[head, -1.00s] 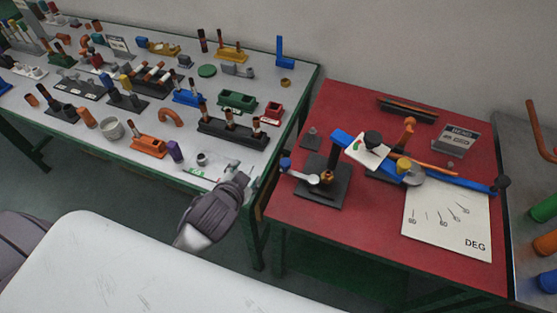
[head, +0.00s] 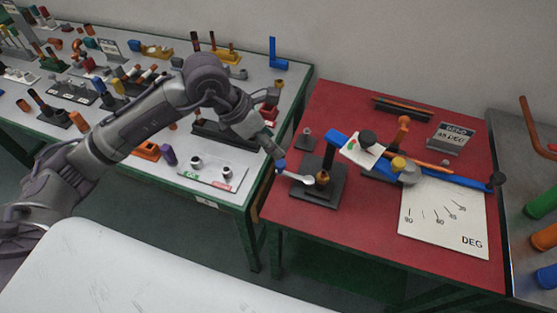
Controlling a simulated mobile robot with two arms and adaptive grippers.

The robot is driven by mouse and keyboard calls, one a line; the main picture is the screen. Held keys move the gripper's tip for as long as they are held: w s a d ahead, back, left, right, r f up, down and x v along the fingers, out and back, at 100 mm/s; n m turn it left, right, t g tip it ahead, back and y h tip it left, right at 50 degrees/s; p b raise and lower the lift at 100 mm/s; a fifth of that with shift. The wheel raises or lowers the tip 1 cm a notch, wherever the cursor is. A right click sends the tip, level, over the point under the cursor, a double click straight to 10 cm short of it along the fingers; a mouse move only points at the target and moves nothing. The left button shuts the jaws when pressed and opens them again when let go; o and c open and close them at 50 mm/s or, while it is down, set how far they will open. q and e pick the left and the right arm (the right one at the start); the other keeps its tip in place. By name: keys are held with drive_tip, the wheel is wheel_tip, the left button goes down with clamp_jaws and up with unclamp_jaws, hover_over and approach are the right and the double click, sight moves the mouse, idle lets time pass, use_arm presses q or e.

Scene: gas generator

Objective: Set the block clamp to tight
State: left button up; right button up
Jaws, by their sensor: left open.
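On the red table, a dark block fixture (head: 319,186) carries a pale lever (head: 299,178) with a blue end knob (head: 281,166). The lever points left. I take this lever to be the block clamp, though no label on it can be read. My left gripper (head: 277,153) reaches in from the left and is open, with its fingertips just above the blue knob. I cannot tell whether they touch it. A white card (head: 363,150) with green and red marks sits behind, on the blue bar (head: 455,181). My right gripper is out of view.
A bend sign (head: 451,138) and an angle chart (head: 441,222) are at the right of the red table.

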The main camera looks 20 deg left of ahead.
sight(280, 163)
use_arm(q)
drive_tip(key=shift+y, duration=0.9)
drive_tip(key=a+p+x, duration=0.1)
drive_tip(key=x, duration=0.3)
drive_tip(key=a+p+x, duration=0.1)
drive_tip(key=x, duration=0.3)
drive_tip(key=w+a+x, duration=0.1)
drive_tip(key=x, duration=0.4)
drive_tip(key=shift+d+f+p, duration=0.1)
drive_tip(key=shift+f+p, duration=0.3)
clamp_jaws()
